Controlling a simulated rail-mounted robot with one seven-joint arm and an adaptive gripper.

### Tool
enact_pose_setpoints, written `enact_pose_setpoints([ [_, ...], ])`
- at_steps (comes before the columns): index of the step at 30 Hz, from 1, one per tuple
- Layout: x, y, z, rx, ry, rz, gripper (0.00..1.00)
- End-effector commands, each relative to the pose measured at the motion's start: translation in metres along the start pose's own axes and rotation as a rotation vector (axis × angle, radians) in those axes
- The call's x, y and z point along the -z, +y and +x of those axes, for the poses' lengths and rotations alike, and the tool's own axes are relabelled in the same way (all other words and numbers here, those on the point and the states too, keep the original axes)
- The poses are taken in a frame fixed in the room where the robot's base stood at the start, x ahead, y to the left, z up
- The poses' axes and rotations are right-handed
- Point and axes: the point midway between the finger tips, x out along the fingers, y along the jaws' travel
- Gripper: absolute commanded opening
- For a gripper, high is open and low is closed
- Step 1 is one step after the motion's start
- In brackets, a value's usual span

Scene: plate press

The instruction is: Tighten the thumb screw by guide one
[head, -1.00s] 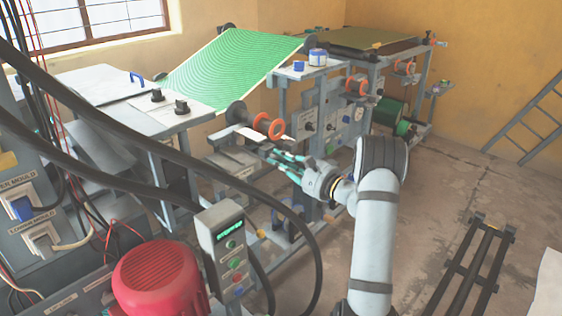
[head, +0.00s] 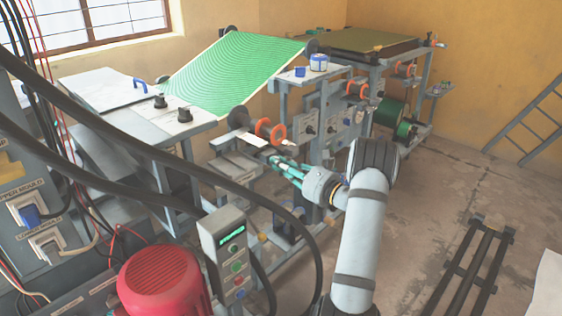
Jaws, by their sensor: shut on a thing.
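Two orange rings (head: 270,130) sit on the press frame left of centre, apparently part of a guide; I cannot read any label on it. My gripper (head: 274,159) reaches in from the right, its greenish fingers just below and in front of the rings. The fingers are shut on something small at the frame. The thumb screw itself is too small and too covered by the fingers to make out.
A green patterned sheet (head: 232,70) slopes behind the rings. A control box (head: 228,250) and red motor (head: 163,282) stand in the foreground, with thick black cables crossing on the left. The floor (head: 415,215) right of my arm is mostly open.

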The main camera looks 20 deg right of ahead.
Motion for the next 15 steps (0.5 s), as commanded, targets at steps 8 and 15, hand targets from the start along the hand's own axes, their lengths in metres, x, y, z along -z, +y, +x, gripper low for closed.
enact_pose_setpoints([
  [8,-0.0047,-0.001,0.0003,-0.001,0.001,0.265,0.0],
  [15,-0.0057,-0.0017,0.0,0.0,0.001,0.493,0.0],
])
